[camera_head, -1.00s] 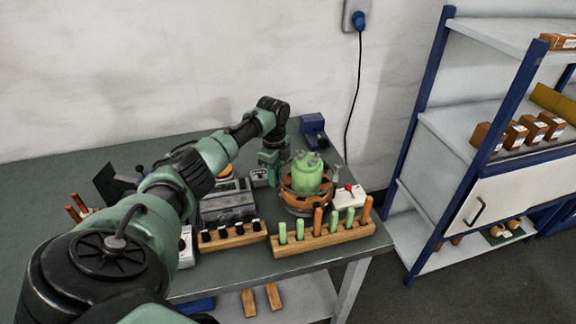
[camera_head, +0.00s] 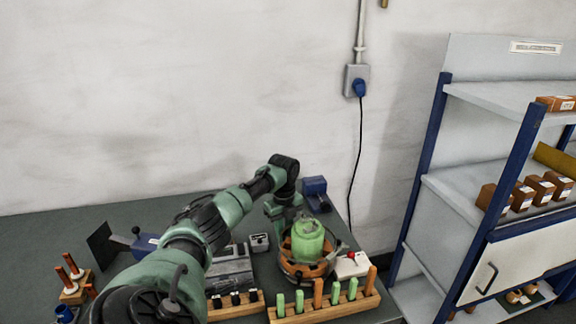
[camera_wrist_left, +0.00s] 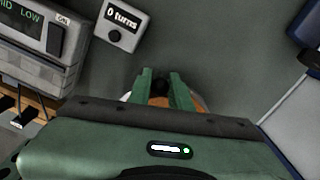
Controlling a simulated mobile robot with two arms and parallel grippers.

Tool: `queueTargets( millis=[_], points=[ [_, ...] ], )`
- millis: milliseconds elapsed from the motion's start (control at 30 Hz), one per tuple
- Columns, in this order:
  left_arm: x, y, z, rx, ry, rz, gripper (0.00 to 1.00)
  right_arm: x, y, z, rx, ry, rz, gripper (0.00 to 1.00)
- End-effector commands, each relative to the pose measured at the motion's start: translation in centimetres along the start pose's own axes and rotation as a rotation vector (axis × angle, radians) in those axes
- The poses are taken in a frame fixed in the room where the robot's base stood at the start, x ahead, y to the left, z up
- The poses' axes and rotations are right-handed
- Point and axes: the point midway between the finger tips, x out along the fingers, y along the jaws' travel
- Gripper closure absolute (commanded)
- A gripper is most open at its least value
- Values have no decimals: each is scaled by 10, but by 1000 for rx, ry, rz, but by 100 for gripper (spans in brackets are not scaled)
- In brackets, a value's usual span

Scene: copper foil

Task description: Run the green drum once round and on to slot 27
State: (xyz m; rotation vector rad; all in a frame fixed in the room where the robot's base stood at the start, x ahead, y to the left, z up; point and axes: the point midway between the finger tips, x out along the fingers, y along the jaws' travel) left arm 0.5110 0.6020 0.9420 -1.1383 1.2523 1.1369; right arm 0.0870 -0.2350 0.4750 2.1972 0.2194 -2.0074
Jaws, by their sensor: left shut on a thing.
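The green drum (camera_head: 308,240) stands upright in a round orange and grey holder (camera_head: 300,270) near the table's right end in the head view. My left gripper (camera_head: 285,226) reaches down at the holder's far left side, beside the drum. In the left wrist view its green fingers (camera_wrist_left: 162,90) are shut on a small dark knob (camera_wrist_left: 161,86), with orange showing beneath. The fingers and wrist hide most of the holder there. A small counter box (camera_wrist_left: 122,25) reads "0 turns". No slot numbers are legible. My right gripper is not in view.
A wooden rack (camera_head: 325,308) with green and orange pegs stands in front of the drum. A white box with a red button (camera_head: 350,264) is right of it, a blue device (camera_head: 315,190) behind. A grey unit (camera_head: 230,268) is left. Shelves (camera_head: 480,190) stand right.

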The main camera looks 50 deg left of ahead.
Motion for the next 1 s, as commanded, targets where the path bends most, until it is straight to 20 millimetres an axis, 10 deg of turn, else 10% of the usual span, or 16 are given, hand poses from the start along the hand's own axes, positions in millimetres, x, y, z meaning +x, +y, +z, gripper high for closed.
queueTargets(
  millis=[300, 400, 1000],
  points=[
    [2, 0, -2, 4, 5, 4, 100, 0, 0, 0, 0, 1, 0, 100],
    [2, 0, -2, 4, 4, 4, 59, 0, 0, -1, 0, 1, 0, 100],
    [-36, -1, 0, 3, 0, -3, 59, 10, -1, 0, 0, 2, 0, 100]
  ],
)
